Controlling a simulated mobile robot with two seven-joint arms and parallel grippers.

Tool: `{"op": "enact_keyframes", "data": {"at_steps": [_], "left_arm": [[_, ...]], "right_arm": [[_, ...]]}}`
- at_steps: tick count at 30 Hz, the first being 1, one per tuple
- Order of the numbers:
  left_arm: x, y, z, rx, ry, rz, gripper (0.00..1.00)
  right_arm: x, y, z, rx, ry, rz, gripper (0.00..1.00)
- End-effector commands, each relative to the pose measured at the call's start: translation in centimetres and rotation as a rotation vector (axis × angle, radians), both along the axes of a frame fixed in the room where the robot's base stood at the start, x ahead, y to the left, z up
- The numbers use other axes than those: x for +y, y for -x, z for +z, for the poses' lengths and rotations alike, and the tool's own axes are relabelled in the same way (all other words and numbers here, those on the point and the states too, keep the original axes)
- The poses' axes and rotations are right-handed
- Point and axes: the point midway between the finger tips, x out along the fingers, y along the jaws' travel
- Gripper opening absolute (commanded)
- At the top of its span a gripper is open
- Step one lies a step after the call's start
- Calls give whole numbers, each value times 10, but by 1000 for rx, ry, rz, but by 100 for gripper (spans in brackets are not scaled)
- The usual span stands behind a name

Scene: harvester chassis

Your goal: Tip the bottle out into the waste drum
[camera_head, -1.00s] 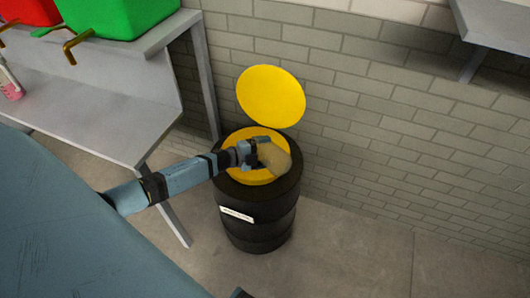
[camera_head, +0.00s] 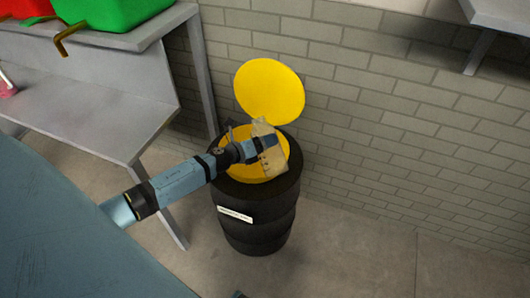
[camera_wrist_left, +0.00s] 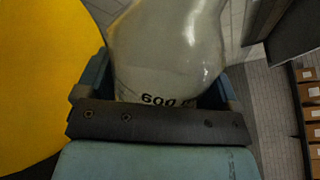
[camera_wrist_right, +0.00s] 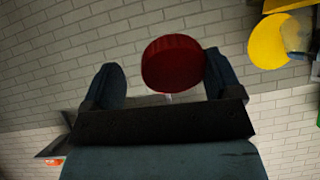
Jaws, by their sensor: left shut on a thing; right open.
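The black waste drum (camera_head: 255,215) stands on the floor by the wall, its yellow lid (camera_head: 270,91) raised and its yellow-rimmed mouth open. My left gripper (camera_head: 264,149) is over the mouth, shut on a pale translucent bottle (camera_head: 274,166). The bottle is tilted across the opening; I cannot tell where its mouth points or whether anything flows out. In the left wrist view the clear bottle (camera_wrist_left: 165,55) sits between the fingers, with "600" printed on it. My right gripper (camera_wrist_right: 162,78) is open, off to the side; a red disc-like thing (camera_wrist_right: 172,63) shows between its fingers, contact unclear.
A grey bench (camera_head: 100,120) stands left of the drum, with a green bin (camera_head: 115,15) and a red bin (camera_head: 25,8) on its upper shelf. A pink-filled vessel (camera_head: 6,88) is at the left edge. The floor (camera_head: 350,245) right of the drum is clear.

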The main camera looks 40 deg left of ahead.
Motion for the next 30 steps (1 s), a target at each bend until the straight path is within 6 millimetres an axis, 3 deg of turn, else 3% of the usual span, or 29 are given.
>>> {"op": "enact_keyframes", "data": {"at_steps": [3,6,18,30], "left_arm": [[8,-4,-3,-95,-174,0,53],[16,-9,1,-177,-328,-1,53],[42,-22,0,-363,-681,0,53],[47,-25,5,-402,-756,0,53]], "right_arm": [[2,0,-30,16,-8,-5,84],[4,-2,-42,4,-4,-2,84],[11,-8,-49,-89,-13,32,84],[18,-10,-37,-119,-46,36,84]]}}
